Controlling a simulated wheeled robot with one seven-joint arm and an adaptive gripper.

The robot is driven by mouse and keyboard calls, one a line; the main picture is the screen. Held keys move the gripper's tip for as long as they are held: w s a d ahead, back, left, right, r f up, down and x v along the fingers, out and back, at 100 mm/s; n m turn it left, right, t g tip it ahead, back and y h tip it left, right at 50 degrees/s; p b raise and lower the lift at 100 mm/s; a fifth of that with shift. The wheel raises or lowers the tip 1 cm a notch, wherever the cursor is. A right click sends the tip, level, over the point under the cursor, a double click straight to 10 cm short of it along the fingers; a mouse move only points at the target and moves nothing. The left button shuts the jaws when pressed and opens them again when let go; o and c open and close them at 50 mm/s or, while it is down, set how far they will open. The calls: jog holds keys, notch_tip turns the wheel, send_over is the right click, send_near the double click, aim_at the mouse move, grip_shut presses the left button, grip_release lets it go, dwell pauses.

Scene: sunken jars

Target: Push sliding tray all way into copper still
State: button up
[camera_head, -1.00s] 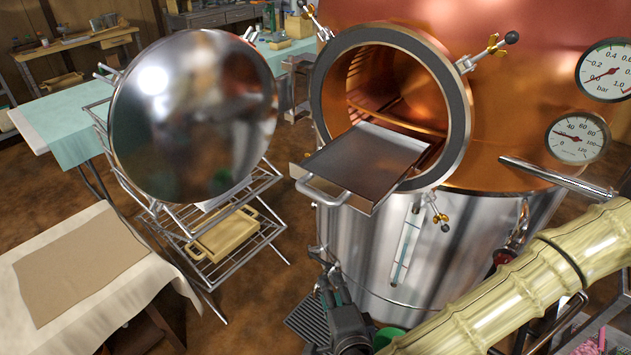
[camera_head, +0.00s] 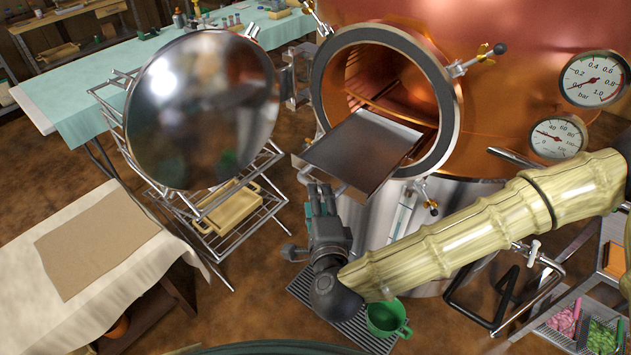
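The sliding tray (camera_head: 362,150) is a flat dark metal sheet. It sticks partway out of the round opening of the copper still (camera_head: 500,110), and its back part is inside the chamber. The tray's front handle is partly hidden by my gripper (camera_head: 322,192), which is raised just in front of the tray's near edge. I cannot tell whether the gripper touches the handle. Its fingers point up and are small and dark, so their opening is unclear. The still's round polished door (camera_head: 203,110) hangs open to the left.
A wire rack with a wooden tray (camera_head: 228,207) stands below the door. A cloth-covered table (camera_head: 95,255) is at the lower left. A green bucket (camera_head: 387,318) sits on a floor grate under my arm. Clamp knobs (camera_head: 490,55) project around the opening's rim.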

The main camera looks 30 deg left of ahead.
jog(key=shift+p+x, duration=0.8)
jog(key=shift+x, duration=1.9)
grip_shut()
